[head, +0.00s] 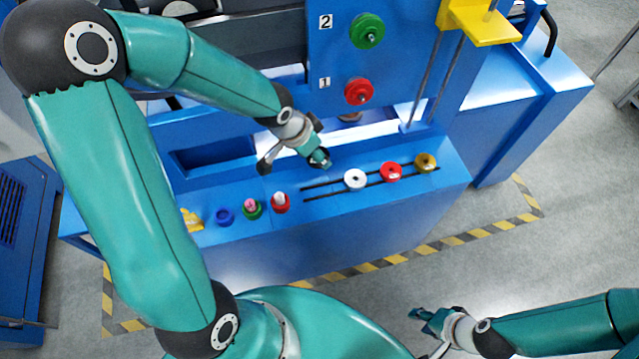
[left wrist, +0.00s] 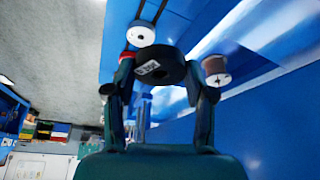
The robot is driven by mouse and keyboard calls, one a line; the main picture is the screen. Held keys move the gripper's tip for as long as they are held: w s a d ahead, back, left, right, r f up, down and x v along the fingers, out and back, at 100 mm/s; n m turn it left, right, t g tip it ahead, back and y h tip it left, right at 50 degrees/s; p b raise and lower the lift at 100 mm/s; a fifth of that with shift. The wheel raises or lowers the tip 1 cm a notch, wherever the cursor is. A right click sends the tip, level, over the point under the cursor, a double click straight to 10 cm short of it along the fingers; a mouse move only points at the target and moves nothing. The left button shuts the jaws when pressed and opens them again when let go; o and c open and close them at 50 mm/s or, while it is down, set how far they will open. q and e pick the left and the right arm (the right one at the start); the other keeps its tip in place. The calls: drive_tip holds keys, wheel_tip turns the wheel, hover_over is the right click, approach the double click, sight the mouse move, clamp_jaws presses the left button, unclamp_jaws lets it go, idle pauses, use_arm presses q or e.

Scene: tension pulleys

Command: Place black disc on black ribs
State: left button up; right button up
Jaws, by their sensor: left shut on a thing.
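My left gripper (left wrist: 158,88) is shut on the black disc (left wrist: 160,68), which is clamped between its two fingertips in the left wrist view and shows a small pale label. In the head view my left gripper (head: 319,159) is above the blue bench, near the left end of the black ribs (head: 322,185). The disc is mostly hidden there by the fingers. The ribs are two parallel dark strips. White (head: 355,179), red (head: 391,172) and gold (head: 425,162) discs sit along them. My right gripper (head: 426,319) looks open and empty, low at the right, away from the bench.
A red-topped piece (head: 281,202), a green one (head: 252,208), a blue ring (head: 224,216) and a yellow piece (head: 191,220) stand left of the ribs. Red (head: 359,91) and green (head: 367,31) pulleys are on the upright panel behind. A yellow bracket (head: 480,22) is at upper right.

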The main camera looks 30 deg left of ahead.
use_arm(q)
drive_tip(key=b, duration=0.7)
hover_over(320, 190)
drive_tip(key=s, duration=0.1)
wheel_tip(320, 190, down, 11)
drive_tip(key=shift+s+a+r, duration=0.1)
drive_tip(key=shift+s+a, duration=0.05)
wheel_tip(320, 190, down, 4)
drive_tip(key=b, duration=0.3)
drive_tip(key=shift+f, duration=0.3)
drive_tip(key=o, duration=1.4)
drive_tip(key=shift+r, duration=0.15)
